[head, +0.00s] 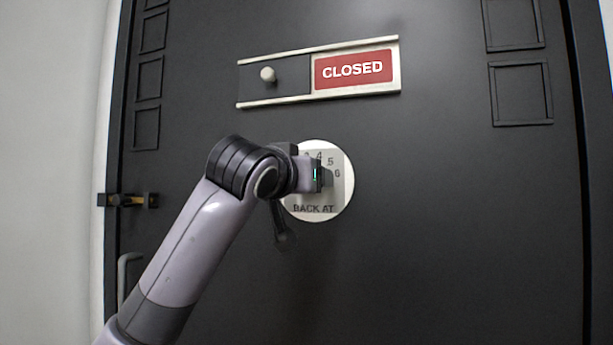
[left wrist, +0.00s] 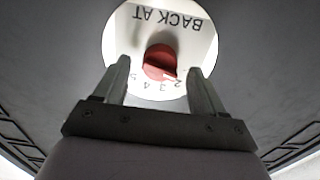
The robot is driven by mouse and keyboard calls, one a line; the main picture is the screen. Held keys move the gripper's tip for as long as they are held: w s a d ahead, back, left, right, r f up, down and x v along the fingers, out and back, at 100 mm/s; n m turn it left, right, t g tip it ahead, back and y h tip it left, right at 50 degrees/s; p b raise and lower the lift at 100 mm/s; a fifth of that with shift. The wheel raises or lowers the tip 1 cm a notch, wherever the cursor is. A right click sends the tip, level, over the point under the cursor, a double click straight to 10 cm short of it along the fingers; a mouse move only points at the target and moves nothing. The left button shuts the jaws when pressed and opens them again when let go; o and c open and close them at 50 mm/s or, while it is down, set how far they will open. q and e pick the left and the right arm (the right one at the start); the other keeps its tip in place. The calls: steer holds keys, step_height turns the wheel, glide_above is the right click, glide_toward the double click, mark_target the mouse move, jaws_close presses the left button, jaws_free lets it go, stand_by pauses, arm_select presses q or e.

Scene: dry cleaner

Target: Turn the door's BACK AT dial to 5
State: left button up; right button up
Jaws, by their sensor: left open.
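The BACK AT dial is a round white plate (head: 322,214) on the dark door (head: 450,220). A pale mark on the knob's lower right edge seems to point near the 2. My left gripper (left wrist: 160,68) is open, with one finger on each side of the knob and visible gaps between. My right gripper is not in view.
A sliding sign (head: 353,69) reading CLOSED, with a small round knob (head: 268,74), is on the door above the dial. A latch (head: 128,200) and a handle (head: 124,275) are at the door's left edge. The door right of the dial is clear.

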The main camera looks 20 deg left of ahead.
arm_select(q)
steer(key=shift+w, duration=0.7)
steer(key=c, duration=1)
steer(key=shift+c, duration=0.2)
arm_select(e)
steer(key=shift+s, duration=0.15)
